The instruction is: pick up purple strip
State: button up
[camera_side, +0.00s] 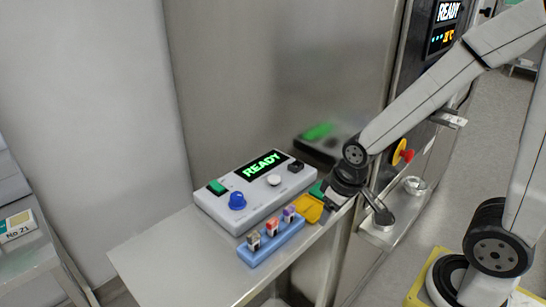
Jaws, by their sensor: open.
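A blue rack (271,243) lies near the front edge of the metal shelf and holds several small upright pieces. The piece at its right end has a purple part (289,212), which looks like the purple strip. An orange-red piece (271,226) stands in the middle and a dark greyish one (254,240) at the left end. The fingertips are small and partly hidden by the wrist.
A grey control box (222,203) with a green READY display, blue knob and buttons stands behind the rack. A steel machine wall (270,80) rises behind it. A round metal fitting (384,217) is right of my gripper. The shelf's left part (165,260) is clear.

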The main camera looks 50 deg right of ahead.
jog(key=w+n, duration=0.2)
jog(key=n, duration=0.1)
notch_tip(320, 180, up, 6)
jog(key=f+n+g, duration=0.1)
jog(key=n+g, duration=0.2)
jog(key=n, duration=1.2)
send_over(289, 207)
jog(key=shift+r, duration=0.25)
jog(key=shift+d+f, duration=0.1)
jog(key=shift+f, duration=1.25)
jog(key=shift+f, duration=2.6)
